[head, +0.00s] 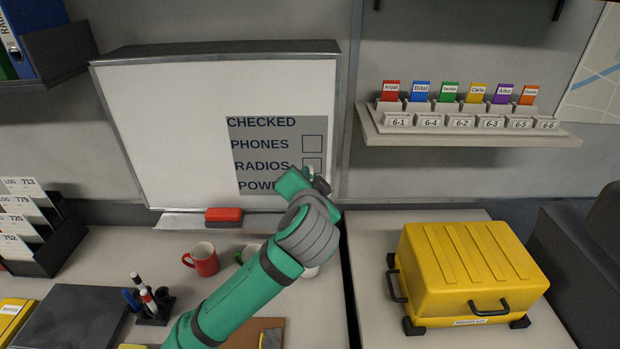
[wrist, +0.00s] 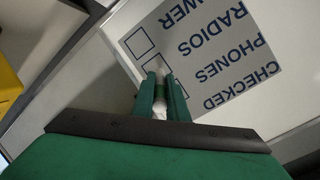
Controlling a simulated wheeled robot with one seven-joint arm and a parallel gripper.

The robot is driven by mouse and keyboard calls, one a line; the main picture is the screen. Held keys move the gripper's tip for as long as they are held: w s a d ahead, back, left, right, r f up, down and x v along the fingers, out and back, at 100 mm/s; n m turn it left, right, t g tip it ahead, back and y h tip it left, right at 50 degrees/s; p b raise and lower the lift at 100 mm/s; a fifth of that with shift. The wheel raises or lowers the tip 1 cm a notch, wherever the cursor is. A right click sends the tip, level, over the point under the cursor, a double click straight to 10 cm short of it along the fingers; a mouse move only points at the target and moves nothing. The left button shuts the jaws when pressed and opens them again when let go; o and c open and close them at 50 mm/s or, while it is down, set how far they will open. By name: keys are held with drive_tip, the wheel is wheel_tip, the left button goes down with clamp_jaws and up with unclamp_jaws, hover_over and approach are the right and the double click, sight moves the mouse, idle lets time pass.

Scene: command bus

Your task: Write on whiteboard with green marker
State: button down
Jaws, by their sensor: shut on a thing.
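The whiteboard (head: 160,130) hangs on the wall, with a red eraser (head: 223,215) on its ledge. A grey checklist panel (head: 262,147) on it reads CHECKED, PHONES, RADIOS and POWER, the last partly covered by my gripper. The PHONES box (head: 312,143) looks empty in the head view. My gripper (head: 318,184) is at the panel's lower right. In the wrist view it (wrist: 162,92) is shut on a white marker with a green band (wrist: 161,85). The marker points at the panel near the checkboxes (wrist: 140,43). I cannot tell whether its tip touches the board.
A holder (head: 155,312) with several markers, a red mug (head: 201,259) and a partly hidden mug with a green handle (head: 246,253) stand on the desk below. A yellow case (head: 470,265) sits at right. A shelf (head: 465,132) with coloured tags is right of the board.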

drive_tip(key=shift+a, duration=0.35)
drive_tip(key=shift+w+d, duration=0.1)
drive_tip(key=shift+d+f, duration=0.1)
idle(0.4)
drive_tip(key=shift+f, duration=0.1)
drive_tip(key=shift+w+f, duration=0.1)
drive_tip(key=shift+f, duration=0.1)
drive_tip(key=shift+d+f, duration=0.15)
drive_tip(key=shift+f, duration=0.05)
drive_tip(key=shift+f, duration=0.2)
idle(0.3)
